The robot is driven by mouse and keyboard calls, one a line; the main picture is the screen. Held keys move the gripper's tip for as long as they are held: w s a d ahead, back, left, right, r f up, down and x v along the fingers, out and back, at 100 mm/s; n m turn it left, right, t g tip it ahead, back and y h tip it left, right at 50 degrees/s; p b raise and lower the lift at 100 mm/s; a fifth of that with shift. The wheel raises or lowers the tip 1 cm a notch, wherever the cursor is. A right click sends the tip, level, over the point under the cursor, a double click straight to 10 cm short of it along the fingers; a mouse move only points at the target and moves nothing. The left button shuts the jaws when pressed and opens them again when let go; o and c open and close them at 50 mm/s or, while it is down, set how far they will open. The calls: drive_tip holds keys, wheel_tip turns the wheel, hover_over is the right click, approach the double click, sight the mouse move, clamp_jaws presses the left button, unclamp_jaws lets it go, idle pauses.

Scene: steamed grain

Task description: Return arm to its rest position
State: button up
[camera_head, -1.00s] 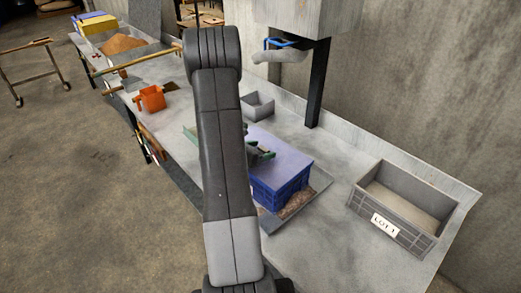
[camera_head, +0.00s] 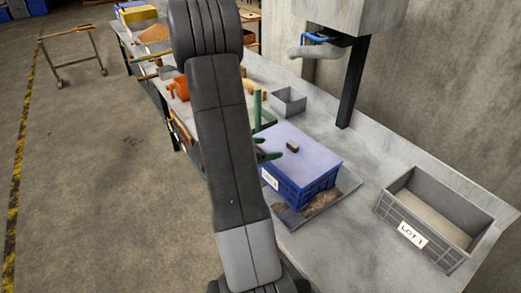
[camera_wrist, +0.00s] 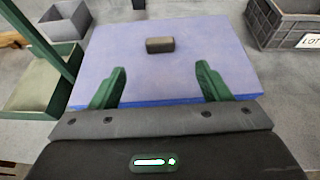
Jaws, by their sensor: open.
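My gripper (camera_head: 272,152) is open above the blue crate (camera_head: 305,185) with a flat lavender-blue top. In the wrist view the two green fingers of my gripper (camera_wrist: 162,86) stand wide apart, with nothing between them. A small dark brown block (camera_wrist: 160,45) lies on the blue top beyond the fingertips, apart from them. The block also shows in the head view (camera_head: 292,147). My dark arm reaches forward across the head view and hides part of the bench and the crate's left side.
The crate sits on a grey tray (camera_head: 347,182) on the bench. A grey "LOT 1" bin (camera_head: 400,213) stands to the right, and a small grey box (camera_head: 288,101) behind. A green frame (camera_wrist: 50,45) stands close left.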

sight(292, 145)
drive_tip(key=shift+v, duration=1.25)
drive_tip(key=shift+w+d, duration=0.1)
drive_tip(key=shift+d, duration=0.05)
drive_tip(key=p+x, duration=0.1)
drive_tip(key=x, duration=1.2)
drive_tip(key=shift+w+d+f+p, duration=0.1)
drive_tip(key=shift+w+d+p, duration=0.1)
drive_tip(key=shift+p, duration=0.1)
drive_tip(key=shift+s+a, duration=0.1)
